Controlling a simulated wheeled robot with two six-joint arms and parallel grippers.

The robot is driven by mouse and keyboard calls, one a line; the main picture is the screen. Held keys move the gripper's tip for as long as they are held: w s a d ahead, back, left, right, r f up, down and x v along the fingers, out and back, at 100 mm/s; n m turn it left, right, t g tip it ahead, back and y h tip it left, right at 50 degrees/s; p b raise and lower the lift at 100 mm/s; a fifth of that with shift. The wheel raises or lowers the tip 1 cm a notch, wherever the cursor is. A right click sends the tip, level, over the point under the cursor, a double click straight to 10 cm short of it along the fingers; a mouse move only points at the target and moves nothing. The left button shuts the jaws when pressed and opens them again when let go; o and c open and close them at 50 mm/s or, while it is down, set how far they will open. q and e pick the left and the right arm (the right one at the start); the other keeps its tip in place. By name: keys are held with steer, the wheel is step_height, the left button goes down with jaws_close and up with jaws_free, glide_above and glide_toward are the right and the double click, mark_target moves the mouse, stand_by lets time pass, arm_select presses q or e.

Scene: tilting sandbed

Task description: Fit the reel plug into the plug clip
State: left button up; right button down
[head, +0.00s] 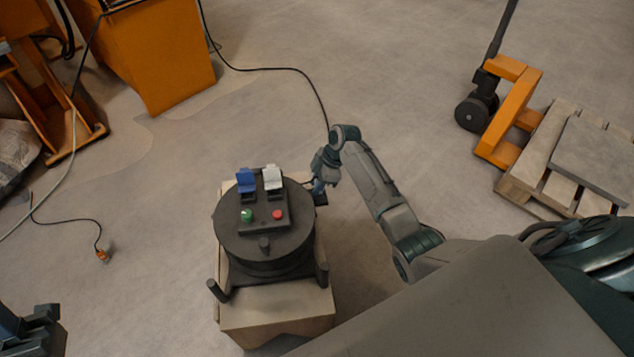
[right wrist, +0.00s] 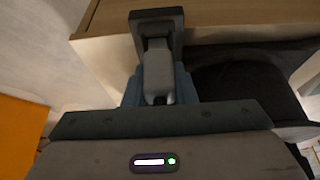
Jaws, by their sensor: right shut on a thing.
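My right gripper (head: 319,187) is at the right side of the wooden box, beside the dark round drum. In the right wrist view its bluish fingers are shut on the grey reel plug (right wrist: 158,76). The plug's far end meets a dark square frame, which looks like the plug clip (right wrist: 172,15), at the box's edge. I cannot tell how deep the plug sits in it. The clip is hardly visible in the head view. My left gripper (head: 35,328) shows only partly at the bottom left, and its jaws are unclear.
The drum (head: 232,237) carries a panel with blue and white switches and green and red buttons. It stands on the box (head: 275,322). A black cable (head: 275,70) runs from the orange cabinet (head: 165,65) toward my right arm. An orange-ended plug (head: 102,255) lies on the floor.

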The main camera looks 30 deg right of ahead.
steer(key=shift+f, duration=0.6)
stand_by(0.3)
steer(key=c, duration=0.6)
jaws_free()
steer(key=shift+c, duration=0.2)
